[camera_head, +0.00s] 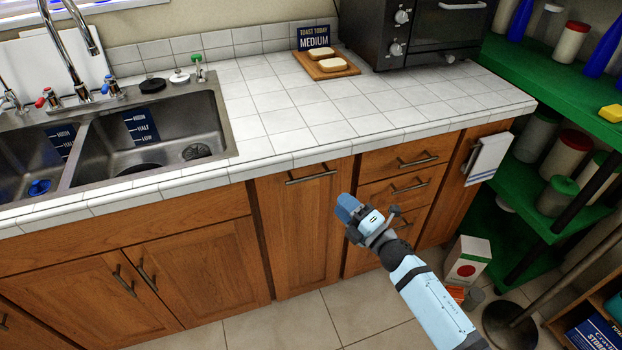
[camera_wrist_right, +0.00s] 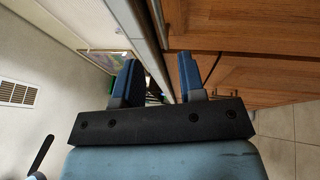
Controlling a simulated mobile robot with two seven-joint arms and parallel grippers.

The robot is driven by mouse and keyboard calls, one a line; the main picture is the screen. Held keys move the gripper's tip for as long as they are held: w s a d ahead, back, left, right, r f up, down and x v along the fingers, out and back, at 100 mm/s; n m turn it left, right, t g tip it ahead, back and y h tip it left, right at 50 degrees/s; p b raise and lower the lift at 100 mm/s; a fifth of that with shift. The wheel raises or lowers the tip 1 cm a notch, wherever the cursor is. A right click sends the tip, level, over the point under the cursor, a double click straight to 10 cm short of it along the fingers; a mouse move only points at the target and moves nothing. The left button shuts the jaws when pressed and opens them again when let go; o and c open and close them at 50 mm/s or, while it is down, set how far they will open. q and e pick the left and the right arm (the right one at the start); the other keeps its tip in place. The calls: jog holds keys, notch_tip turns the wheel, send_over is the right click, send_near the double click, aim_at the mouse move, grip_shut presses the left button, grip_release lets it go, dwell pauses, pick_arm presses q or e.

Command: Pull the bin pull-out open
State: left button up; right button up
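The bin pull-out is most likely the tall, narrow wooden front (camera_head: 298,240) below the counter, right of the sink cabinet. It looks closed, flush with its neighbours. Its horizontal metal handle (camera_head: 311,176) is near its top edge. My right gripper (camera_head: 347,205) is in front of the cabinets, to the right of and lower than that handle in the head view, and apart from it. In the right wrist view its blue fingers (camera_wrist_right: 158,78) stand apart with nothing held between them. My left gripper is in neither view.
Drawers with bar handles (camera_head: 415,185) are right of the narrow front. The tiled counter (camera_head: 270,115) overhangs the fronts. A towel (camera_head: 488,157) hangs at the right. A carton (camera_head: 467,260) and a round stand base (camera_head: 508,325) are on the floor. The floor before the narrow front is clear.

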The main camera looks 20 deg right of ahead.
aim_at(313, 177)
jog(key=x, duration=1.1)
jog(key=shift+w+f, duration=0.1)
jog(key=shift+w, duration=0.1)
grip_shut()
